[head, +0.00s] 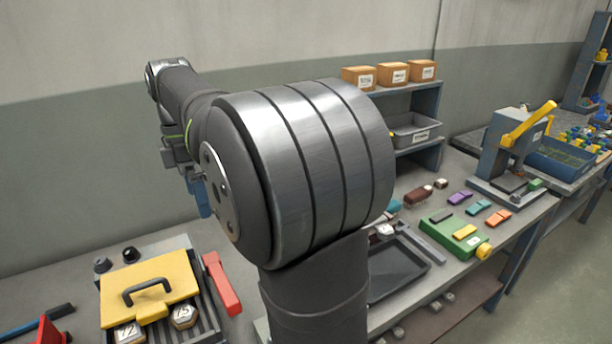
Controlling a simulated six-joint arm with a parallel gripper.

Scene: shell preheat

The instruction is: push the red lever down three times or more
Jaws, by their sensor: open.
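The red lever (222,284) stands at the right side of a grey device with a yellow lid (150,285), at the lower left in the head view. It slopes from an upper end near the lid down toward the front right. My gripper (201,198) is mostly hidden behind my own large arm joint. Only a dark part of it and a blue piece, likely a finger, show above and behind the lever. It is open, and it appears apart from the lever. I cannot see anything between its fingers.
Two numbered blocks (183,316) sit in front of the yellow lid. Two dark knobs (130,254) stand behind it. A red object (50,332) lies at the lower left. A black tray (398,268) and a green box (452,238) are on the right bench.

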